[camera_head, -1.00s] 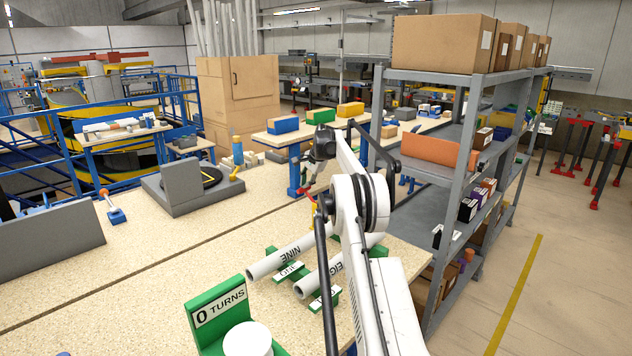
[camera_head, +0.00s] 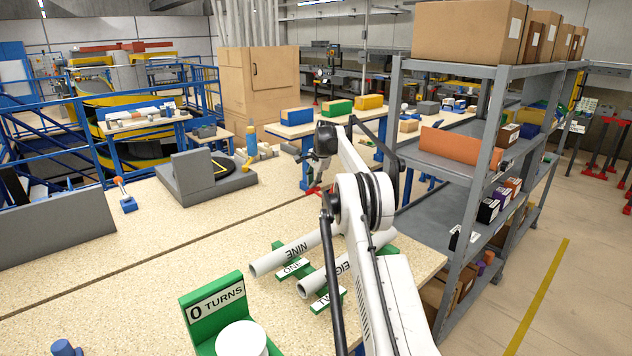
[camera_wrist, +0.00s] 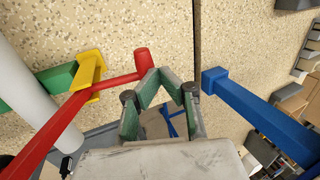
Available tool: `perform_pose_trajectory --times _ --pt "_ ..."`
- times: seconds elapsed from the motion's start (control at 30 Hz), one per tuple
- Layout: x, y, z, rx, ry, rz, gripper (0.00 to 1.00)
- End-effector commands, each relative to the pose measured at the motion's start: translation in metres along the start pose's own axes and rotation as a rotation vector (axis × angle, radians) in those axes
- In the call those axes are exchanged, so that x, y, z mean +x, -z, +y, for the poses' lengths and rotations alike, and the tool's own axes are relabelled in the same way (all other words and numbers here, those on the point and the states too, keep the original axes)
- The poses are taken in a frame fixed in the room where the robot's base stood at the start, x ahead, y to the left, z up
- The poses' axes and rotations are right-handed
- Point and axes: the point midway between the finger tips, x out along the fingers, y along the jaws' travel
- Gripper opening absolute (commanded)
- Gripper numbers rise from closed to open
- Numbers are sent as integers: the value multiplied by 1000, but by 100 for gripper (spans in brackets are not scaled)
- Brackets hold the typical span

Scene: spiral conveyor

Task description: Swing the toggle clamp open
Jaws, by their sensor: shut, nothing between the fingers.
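In the wrist view a red lever (camera_wrist: 60,125) runs up from the lower left through a yellow bracket (camera_wrist: 90,72). It looks like the toggle clamp. A thinner red rod ends in a red cylindrical tip (camera_wrist: 141,61), just beside my left finger; I cannot tell whether they touch. My gripper (camera_wrist: 163,77) is shut and empty, its grey-green fingers over the bench. In the head view a small red part (camera_head: 313,190) shows by my wrist; my arm hides much of the clamp there.
White tubes (camera_head: 285,252) rest on green supports, with a 0 TURNS stand (camera_head: 213,308) in front. A blue bar (camera_wrist: 255,112) lies right of my fingers. Grey shelving (camera_head: 453,160) stands right of my arm. The bench (camera_head: 120,265) left of the tubes has free room.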

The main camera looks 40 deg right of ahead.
Motion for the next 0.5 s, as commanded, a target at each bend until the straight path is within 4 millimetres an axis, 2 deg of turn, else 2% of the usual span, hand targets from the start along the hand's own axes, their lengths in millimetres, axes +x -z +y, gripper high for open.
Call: perform_pose_trajectory --times 0.2,0.5 --pt "10 -3 0 0 0 0 0" --pt "14 -4 0 0 0 0 0"
